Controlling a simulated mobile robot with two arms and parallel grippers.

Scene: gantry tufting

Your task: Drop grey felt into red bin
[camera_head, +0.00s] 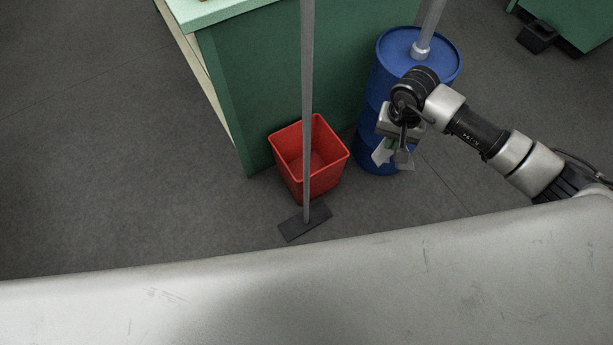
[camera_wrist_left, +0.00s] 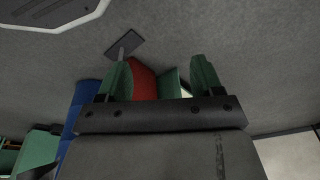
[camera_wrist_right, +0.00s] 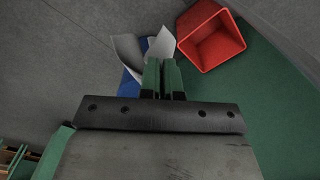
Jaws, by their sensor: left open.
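The red bin (camera_head: 333,158) stands open and upright on the floor; I see no felt in the visible part of its inside. It also shows in the right wrist view (camera_wrist_right: 212,45) and partly in the left wrist view (camera_wrist_left: 143,82). My right gripper (camera_head: 392,148) is shut on the grey felt (camera_head: 381,153), whose pale flaps spread beyond the fingers in the right wrist view (camera_wrist_right: 129,48). In the head view this gripper is right of the bin, in front of the blue barrel. My left gripper (camera_wrist_left: 162,75) is open and empty, visible only in its wrist view.
A grey pole (camera_head: 307,70) on a dark foot plate (camera_head: 292,228) stands before the bin. A green cabinet (camera_head: 255,80) is behind the bin. The blue barrel (camera_head: 378,85) is to its right. Grey floor on the left is clear.

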